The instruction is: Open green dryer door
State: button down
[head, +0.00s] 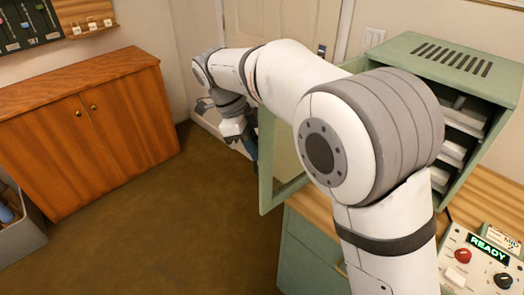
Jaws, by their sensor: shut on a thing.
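The green dryer (455,58) stands on a wooden counter at the right of the head view, with vent slots on top. Its green-framed door (267,165) with a pale panel stands swung open, out to the left of the cabinet. Several white trays (453,150) show inside the open front. My gripper (250,150) is at the door's outer left edge, shut on what appears to be the door's handle. The fingertips are small and partly hidden by the door edge. My arm covers part of the dryer's front and the hinge side.
A control panel (470,265) with a "READY" display and red and black knobs sits at the lower right. A wooden cabinet (90,140) stands at the left, with a grey bin (22,235) in front. The brown floor between is clear. A wall and door lie behind my arm.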

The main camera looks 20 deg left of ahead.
jog(key=shift+a, duration=0.2)
jog(key=c, duration=1.5)
grip_release()
jog(key=v, duration=0.8)
jog(key=shift+d, duration=0.1)
jog(key=shift+f, duration=0.1)
